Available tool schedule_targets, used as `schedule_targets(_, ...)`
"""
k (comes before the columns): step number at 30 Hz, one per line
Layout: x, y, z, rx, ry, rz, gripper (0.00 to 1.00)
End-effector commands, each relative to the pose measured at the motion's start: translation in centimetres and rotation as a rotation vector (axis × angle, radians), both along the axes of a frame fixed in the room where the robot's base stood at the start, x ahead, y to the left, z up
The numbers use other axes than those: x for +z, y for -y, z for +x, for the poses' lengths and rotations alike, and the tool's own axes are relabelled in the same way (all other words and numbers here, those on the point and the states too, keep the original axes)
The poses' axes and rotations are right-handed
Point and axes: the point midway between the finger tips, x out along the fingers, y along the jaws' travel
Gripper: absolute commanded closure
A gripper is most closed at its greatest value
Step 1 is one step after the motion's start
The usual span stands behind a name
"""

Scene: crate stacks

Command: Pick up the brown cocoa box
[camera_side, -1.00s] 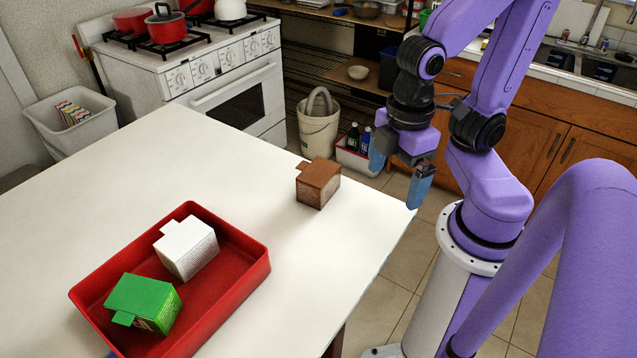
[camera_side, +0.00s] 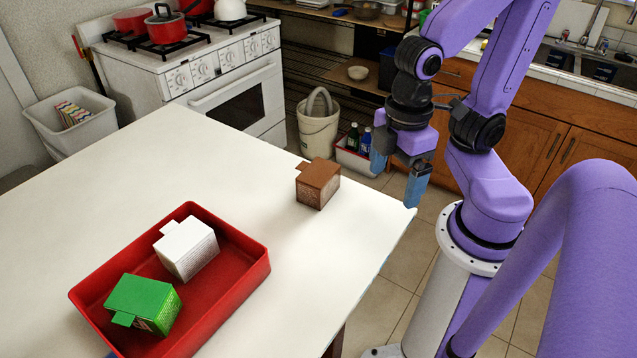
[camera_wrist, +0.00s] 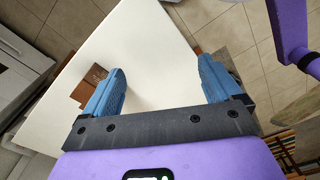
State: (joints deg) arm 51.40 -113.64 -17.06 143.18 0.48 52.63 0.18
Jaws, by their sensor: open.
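The brown cocoa box (camera_side: 318,184) stands on the white table near its right edge, with a small flap sticking out at its top left. In the wrist view the box (camera_wrist: 92,80) lies just left of the left finger, which hides part of it. My gripper (camera_side: 397,180) is open and empty. In the side view it hangs to the right of the box, apart from it, near the table's right edge. In the wrist view its two blue fingers (camera_wrist: 162,82) are wide apart with bare table between them.
A red tray (camera_side: 258,272) on the table's near left holds a white box (camera_side: 188,250) and a green box (camera_side: 143,302). The table (camera_side: 225,165) is clear between the tray and the cocoa box. A stove (camera_side: 225,75) and a bucket (camera_side: 318,130) stand beyond the table.

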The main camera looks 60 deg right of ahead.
Motion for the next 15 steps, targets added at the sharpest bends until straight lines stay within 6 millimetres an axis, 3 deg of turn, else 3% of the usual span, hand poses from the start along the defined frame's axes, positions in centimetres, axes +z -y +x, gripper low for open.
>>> schedule_targets(5, -0.5, 0.8, 1.2, -0.201, -0.086, -0.047, 0.08)
schedule_targets(15, -1.6, 3.2, 4.9, -0.85, -0.416, -0.127, 0.08)
